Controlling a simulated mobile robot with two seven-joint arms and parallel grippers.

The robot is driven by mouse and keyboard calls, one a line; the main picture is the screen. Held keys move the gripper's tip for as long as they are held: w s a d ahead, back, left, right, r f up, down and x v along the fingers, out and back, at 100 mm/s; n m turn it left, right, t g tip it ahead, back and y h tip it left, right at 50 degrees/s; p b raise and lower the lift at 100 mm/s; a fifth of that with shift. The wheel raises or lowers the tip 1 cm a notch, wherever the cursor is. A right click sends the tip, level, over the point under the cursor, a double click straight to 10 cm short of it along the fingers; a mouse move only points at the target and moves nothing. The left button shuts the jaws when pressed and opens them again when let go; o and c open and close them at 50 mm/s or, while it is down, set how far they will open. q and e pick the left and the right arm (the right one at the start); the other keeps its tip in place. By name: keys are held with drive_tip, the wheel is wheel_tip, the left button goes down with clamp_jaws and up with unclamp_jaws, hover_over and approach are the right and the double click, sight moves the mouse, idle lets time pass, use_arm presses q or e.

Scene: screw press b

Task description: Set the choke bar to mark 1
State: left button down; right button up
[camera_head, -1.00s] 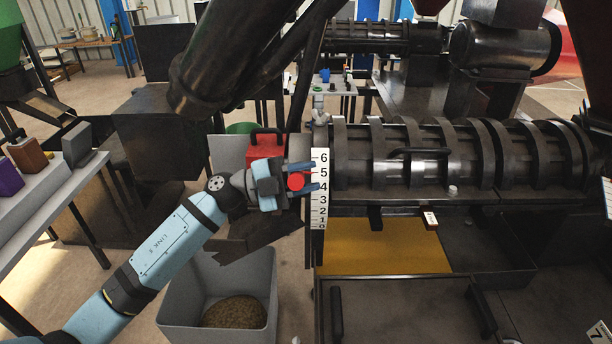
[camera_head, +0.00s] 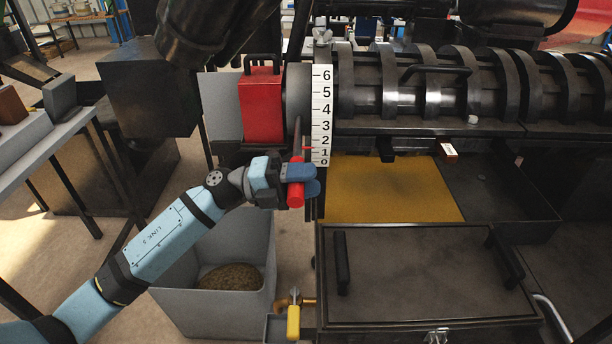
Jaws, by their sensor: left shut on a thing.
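The choke bar's red grip (camera_head: 296,192) is in my left gripper (camera_head: 302,180), which is shut on it beside the lower end of the scale. The dark bar (camera_head: 297,135) runs upward from the grip, left of the scale. The white scale plate (camera_head: 321,115) carries marks 6 at the top down to 0. A small red pointer (camera_head: 308,148) shows at the plate's left edge, at about mark 1 or slightly above it; the exact reading is too small to tell. My right gripper is not in view.
A red box (camera_head: 262,105) with a black handle stands left of the press barrel (camera_head: 440,85). A grey bin (camera_head: 210,310) with brown material is below my left arm. A yellow-handled tool (camera_head: 293,318) and a dark lidded box (camera_head: 425,275) are in front.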

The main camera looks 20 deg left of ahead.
use_arm(q)
wheel_tip(320, 180, down, 3)
drive_tip(key=shift+w+f+m+b, duration=0.15)
drive_tip(key=shift+m+b, duration=0.65)
drive_tip(key=shift+b, duration=0.2)
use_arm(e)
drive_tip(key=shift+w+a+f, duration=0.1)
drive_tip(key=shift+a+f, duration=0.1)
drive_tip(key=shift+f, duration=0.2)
use_arm(q)
drive_tip(key=c, duration=0.8)
unclamp_jaws()
drive_tip(key=shift+a, duration=0.1)
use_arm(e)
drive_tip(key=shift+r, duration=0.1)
use_arm(q)
drive_tip(key=v, duration=1.3)
drive_tip(key=shift+a, duration=0.45)
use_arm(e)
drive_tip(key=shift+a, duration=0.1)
